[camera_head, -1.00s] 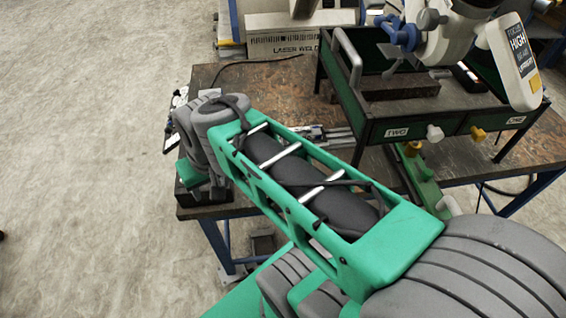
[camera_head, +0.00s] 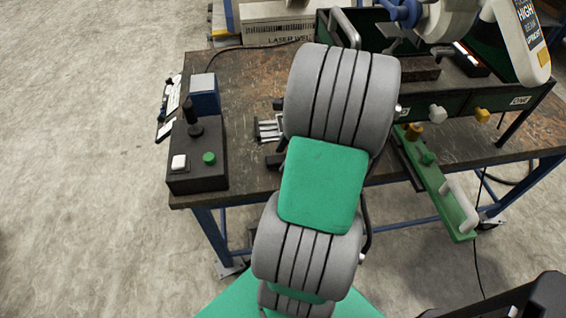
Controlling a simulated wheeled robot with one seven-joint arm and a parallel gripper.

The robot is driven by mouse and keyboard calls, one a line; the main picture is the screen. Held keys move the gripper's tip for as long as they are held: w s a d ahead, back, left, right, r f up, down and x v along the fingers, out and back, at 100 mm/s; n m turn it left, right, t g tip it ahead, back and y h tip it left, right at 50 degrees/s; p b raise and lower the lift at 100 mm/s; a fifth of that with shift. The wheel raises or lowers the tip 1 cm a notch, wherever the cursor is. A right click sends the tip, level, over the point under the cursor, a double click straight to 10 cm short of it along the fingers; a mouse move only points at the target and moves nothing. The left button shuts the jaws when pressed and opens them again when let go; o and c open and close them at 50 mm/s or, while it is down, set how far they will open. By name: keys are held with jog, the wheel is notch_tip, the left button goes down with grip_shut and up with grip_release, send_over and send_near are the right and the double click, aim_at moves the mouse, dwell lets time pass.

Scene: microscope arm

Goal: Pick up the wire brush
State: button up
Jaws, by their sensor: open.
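I cannot make out the wire brush for certain. A small silver, striped metal piece (camera_head: 268,128) lies on the brown worktable (camera_head: 245,80), just left of my arm, and its right part is hidden behind the arm. Two dark tips stick out from behind my arm, above and below this metal piece. They look like the parted fingers of my gripper (camera_head: 277,132), with the metal piece showing between them. The rest of the gripper is hidden by my grey and green arm. I see nothing held.
A black control box (camera_head: 198,155) with a joystick and buttons stands at the table's left front, beside a blue box (camera_head: 204,95). A dark green drawer unit (camera_head: 450,104) and a white machine head (camera_head: 515,45) stand right. A green bar (camera_head: 440,190) juts from the front edge.

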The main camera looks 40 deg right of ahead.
jog(key=shift+x, duration=0.85)
jog(key=shift+c, duration=0.5)
grip_shut()
